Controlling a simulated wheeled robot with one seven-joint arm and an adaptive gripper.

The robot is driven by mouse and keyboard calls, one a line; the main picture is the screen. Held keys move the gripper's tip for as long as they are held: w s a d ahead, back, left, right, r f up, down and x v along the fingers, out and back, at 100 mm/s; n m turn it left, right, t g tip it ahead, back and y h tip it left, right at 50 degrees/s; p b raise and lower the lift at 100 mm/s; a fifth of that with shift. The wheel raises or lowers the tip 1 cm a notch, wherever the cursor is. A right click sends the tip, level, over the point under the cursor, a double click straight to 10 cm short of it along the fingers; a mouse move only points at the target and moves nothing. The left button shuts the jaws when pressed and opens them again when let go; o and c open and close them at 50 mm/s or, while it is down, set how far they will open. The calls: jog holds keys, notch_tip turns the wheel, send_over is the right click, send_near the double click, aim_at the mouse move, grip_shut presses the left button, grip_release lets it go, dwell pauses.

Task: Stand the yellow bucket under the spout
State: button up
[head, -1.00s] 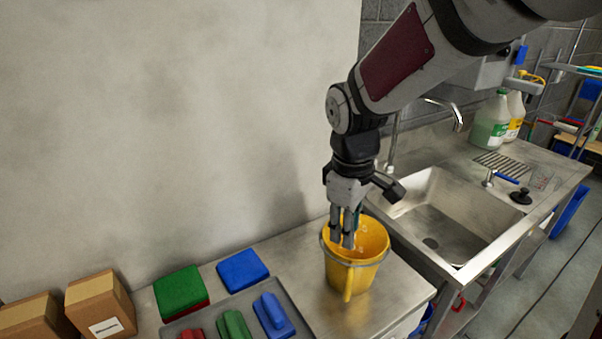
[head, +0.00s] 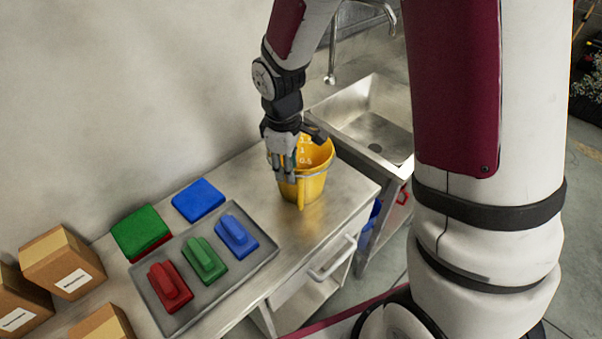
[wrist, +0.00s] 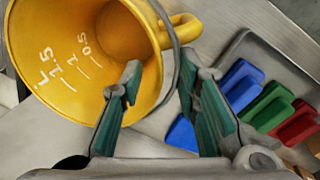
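The yellow bucket (head: 316,186) stands upright on the steel counter, left of the sink; its marked inside also shows in the wrist view (wrist: 60,30). My gripper (head: 284,177) points down at the bucket's left rim. In the wrist view my gripper's fingers (wrist: 158,88) are spread apart, one over the bucket's mouth and one outside the rim, with a gap between them. Whether either finger touches the wall is unclear. The spout (head: 386,10) hangs over the sink, partly cut off at the top of the head view.
The sink basin (head: 372,128) is empty, right of the counter. A grey tray (head: 262,262) holds red, green and blue brushes. Green (head: 140,230) and blue (head: 198,200) pads lie behind it. Cardboard boxes (head: 60,262) stand at the left. My arm hides much of the right side.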

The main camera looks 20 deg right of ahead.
jog(key=shift+w+d+f, duration=0.1)
jog(key=shift+w+f, duration=0.05)
jog(key=shift+f, duration=0.8)
jog(key=shift+w+d+f, duration=0.1)
jog(key=shift+w+f, duration=0.05)
jog(key=shift+f, duration=0.75)
grip_shut()
